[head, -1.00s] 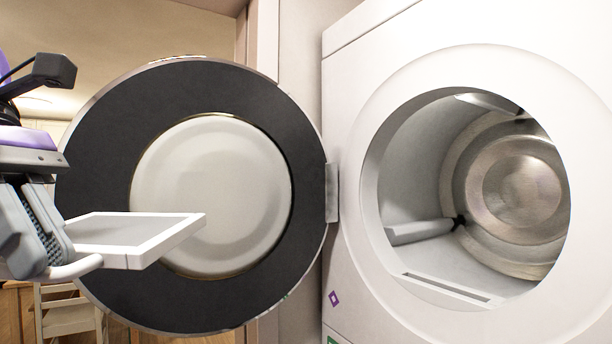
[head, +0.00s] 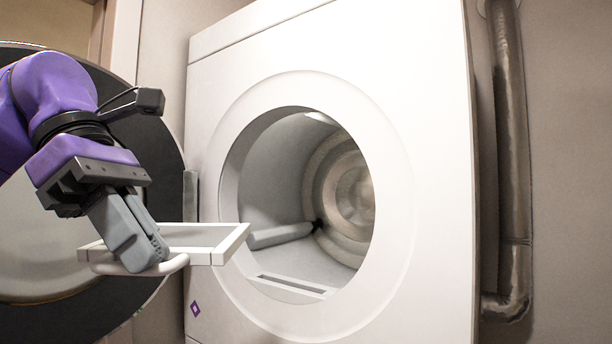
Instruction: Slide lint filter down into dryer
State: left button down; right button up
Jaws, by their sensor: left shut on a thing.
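The lint filter (head: 215,257) is a flat white frame with a grey mesh panel and a curved handle. My left gripper (head: 150,262) is shut on the handle and holds the filter roughly level, in front of the dryer (head: 432,150) and left of its opening. The filter's right end overlaps the left edge of the round opening in the picture; it appears outside the drum. The filter slot (head: 292,284) is a narrow dark slit in the lower lip of the opening, clear of the filter. My right gripper is not in view.
The dryer's round door (head: 165,165) stands open at the left, behind my left arm. A metal vent pipe (head: 510,150) runs down the wall at the right. The drum (head: 345,190) looks empty apart from its fins.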

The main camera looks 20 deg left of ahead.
aim_at(184, 229)
pick_arm(q)
jog(key=w+f+n+t, duration=0.1)
jog(key=w+n, duration=0.3)
jog(key=w+a+f+n+t+y, duration=0.1)
jog(key=w+n+t, duration=0.1)
jog(key=w+n, duration=0.2)
jog(key=w+a+n+t, duration=0.1)
jog(key=w+n+t, duration=0.1)
jog(key=w+n, duration=0.2)
jog(key=shift+w+a+f+n, duration=0.25)
jog(key=shift+w+f+n, duration=0.15)
jog(key=shift+n, duration=0.1)
jog(key=w+a+r+n+t+y+p, duration=0.1)
jog(key=w+r+n+t+y, duration=0.2)
jog(key=w+n+t+y, duration=0.45)
jog(key=w+r+n+t+y, duration=0.35)
jog(key=w+n, duration=0.45)
jog(key=n, duration=0.7)
jog(key=w+d+r+n+t+y, duration=0.1)
jog(key=w+d+r+n+y, duration=0.1)
jog(key=w+d+r, duration=0.3)
notch_tip(184, 229, down, 7)
jog(key=b, duration=0.5)
jog(key=shift+s+d, duration=0.3)
jog(key=shift+s, duration=0.1)
jog(key=shift+f, duration=0.1)
